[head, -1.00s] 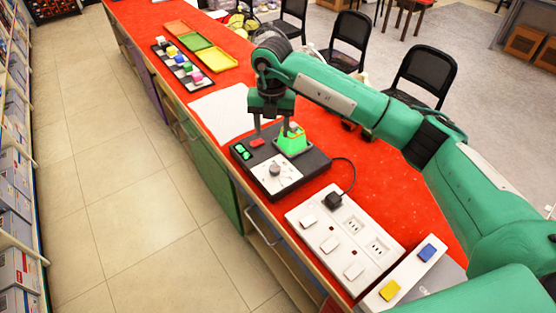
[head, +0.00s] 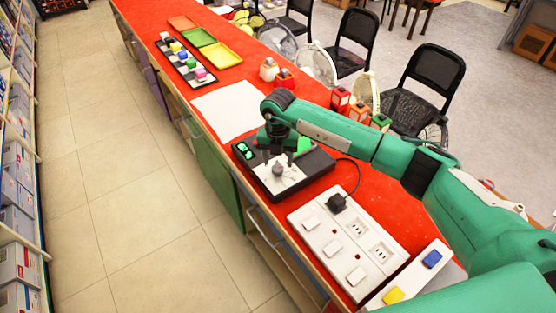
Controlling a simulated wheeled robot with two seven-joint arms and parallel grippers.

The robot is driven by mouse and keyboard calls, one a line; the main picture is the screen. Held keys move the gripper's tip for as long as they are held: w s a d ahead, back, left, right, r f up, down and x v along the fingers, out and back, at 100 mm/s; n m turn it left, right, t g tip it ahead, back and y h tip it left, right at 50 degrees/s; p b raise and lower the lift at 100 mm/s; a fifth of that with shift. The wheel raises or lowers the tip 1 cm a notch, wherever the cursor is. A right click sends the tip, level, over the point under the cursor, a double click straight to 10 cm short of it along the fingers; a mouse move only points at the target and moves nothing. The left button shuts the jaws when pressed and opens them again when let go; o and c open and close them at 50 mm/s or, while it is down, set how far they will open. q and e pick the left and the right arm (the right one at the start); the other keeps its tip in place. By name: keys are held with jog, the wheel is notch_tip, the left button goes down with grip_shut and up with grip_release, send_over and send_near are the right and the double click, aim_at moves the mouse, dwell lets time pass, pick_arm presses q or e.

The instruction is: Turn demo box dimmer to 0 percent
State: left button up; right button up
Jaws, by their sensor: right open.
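The demo box (head: 318,163) is a black box on the red counter, with a white panel (head: 283,182) on its front part. A small green lit display (head: 244,150) is at its left end. The dimmer knob (head: 278,168) is a small grey knob on the white panel, partly hidden by my gripper. My right gripper (head: 280,163) points down over the panel, open, with its fingers on either side of the knob; I cannot tell whether they touch it. A green lamp (head: 304,144) on the box is mostly hidden behind the gripper. My left gripper is out of view.
A white socket panel (head: 350,245) with a black plug (head: 337,201) and cable lies in front. A panel with blue and yellow switches (head: 410,275) is at the near right. White paper (head: 228,110), a black tray of coloured blocks (head: 186,64) and fans (head: 318,63) are farther back.

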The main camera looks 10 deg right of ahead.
jog(key=shift+f, duration=1.2)
jog(key=c, duration=1)
